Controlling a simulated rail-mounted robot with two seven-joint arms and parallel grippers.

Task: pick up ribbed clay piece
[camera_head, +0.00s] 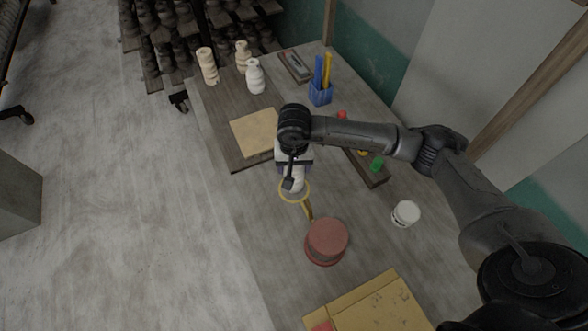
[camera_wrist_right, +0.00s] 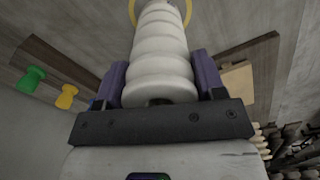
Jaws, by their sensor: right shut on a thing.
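The ribbed clay piece is white with stacked rounded ribs; it fills the middle of the right wrist view (camera_wrist_right: 160,55). My right gripper (camera_wrist_right: 160,88) is shut on it, with a purple finger on either side. In the head view my right gripper (camera_head: 293,163) points down over the table, and the piece (camera_head: 298,183) shows below it, partly hidden by the wrist. A yellow ring with a handle (camera_head: 307,208) shows around or below the piece's end; I cannot tell whether they touch. My left gripper is not in view.
Three pale clay pieces, one of them a bottle shape (camera_head: 255,77), stand at the table's far left. A tan board (camera_head: 250,140), a blue pen cup (camera_head: 320,95), a dark strip with coloured pegs (camera_head: 376,181), a white jar (camera_head: 405,214) and a reddish round block (camera_head: 327,240) surround the gripper.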

